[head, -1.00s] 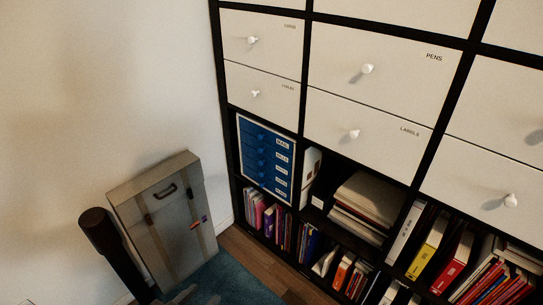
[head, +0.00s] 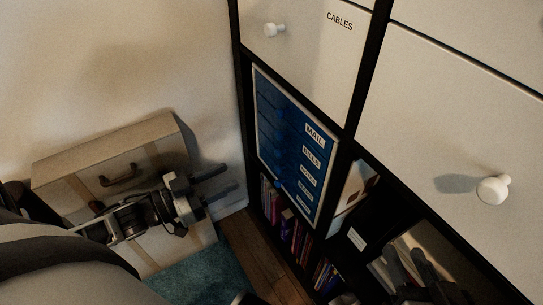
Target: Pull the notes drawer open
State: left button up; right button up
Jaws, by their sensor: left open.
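A blue drawer unit (head: 262,98) with a white frame sits in a shelf compartment in the middle of the view. Its stacked drawers carry white labels, with MAIL at the top and BILLS below it. The third label down, small and tilted, appears to read NOTES; that notes drawer (head: 308,176) looks shut, level with its neighbours. My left gripper (head: 219,181) is open and empty, to the left of the unit and apart from it, its fingers pointing right. My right gripper (head: 408,264) shows at the lower right, its two dark fingertips apart with nothing visible between them.
A beige case (head: 110,150) leans on the wall behind my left arm. Above the unit is a white CABLES drawer (head: 310,50) with a knob; another white drawer (head: 450,120) with a knob is at right. Books (head: 285,222) stand below the unit.

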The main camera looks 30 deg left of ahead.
aim_at(276, 155)
pick_arm(q)
jog(key=b+x, duration=0.3)
jog(key=x, duration=0.9)
jog(key=shift+w, duration=0.1)
pick_arm(e)
jog(key=shift+w+a+r+m+t+y, duration=0.25)
jog(key=shift+a+r+m+t+y, duration=0.2)
jog(key=shift+m+y, duration=0.2)
pick_arm(q)
grip_shut()
pick_arm(e)
jog(key=shift+w+a+r, duration=0.1)
